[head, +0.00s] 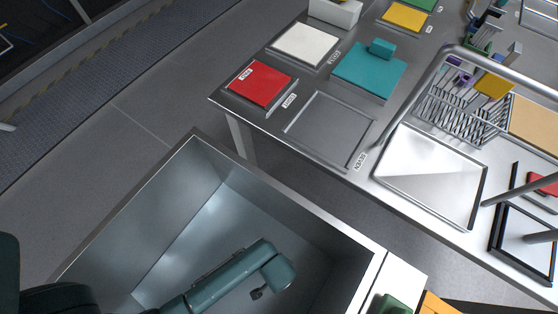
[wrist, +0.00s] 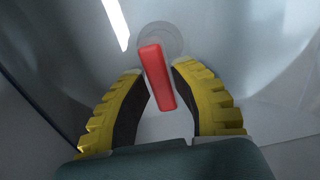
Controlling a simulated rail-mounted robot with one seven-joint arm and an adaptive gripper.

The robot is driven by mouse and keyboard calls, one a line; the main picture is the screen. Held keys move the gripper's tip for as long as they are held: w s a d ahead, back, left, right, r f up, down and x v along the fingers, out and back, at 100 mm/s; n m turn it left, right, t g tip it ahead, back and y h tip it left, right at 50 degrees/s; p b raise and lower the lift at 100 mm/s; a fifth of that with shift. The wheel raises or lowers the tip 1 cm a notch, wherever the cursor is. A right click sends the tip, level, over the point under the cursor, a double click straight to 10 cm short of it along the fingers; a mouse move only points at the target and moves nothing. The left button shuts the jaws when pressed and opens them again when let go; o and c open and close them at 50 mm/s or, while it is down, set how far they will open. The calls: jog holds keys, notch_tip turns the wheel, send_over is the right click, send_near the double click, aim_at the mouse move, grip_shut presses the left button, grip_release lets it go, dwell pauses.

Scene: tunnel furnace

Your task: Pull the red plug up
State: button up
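The red plug (wrist: 157,75) shows in the wrist view as a red upright bar over a pale round drain (wrist: 168,35) in the metal basin. My gripper (wrist: 160,68) has its two yellow-and-black fingers spread on either side of the bar. Gaps show between the bar and both fingers, wider on the left, so the gripper is open and holds nothing. In the head view my arm reaches down into the grey basin (head: 105,215); the plug is hidden there and the fingers cannot be made out clearly.
The basin walls surround my arm. Beyond stands a metal table (head: 222,103) with a red block (head: 262,85), a white block (head: 305,44), a teal block (head: 365,72), an empty tray (head: 430,178) and a wire rack (head: 465,115). A green object (head: 392,304) sits beside the basin.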

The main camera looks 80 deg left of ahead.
grip_shut()
notch_tip(320, 180, up, 4)
jog(key=p, duration=0.5)
jog(key=shift+r+p, duration=0.15)
jog(key=shift+p, duration=0.15)
jog(key=o, duration=0.8)
grip_release()
jog(key=shift+f, duration=0.2)
jog(key=shift+c, duration=0.2)
notch_tip(320, 180, up, 12)
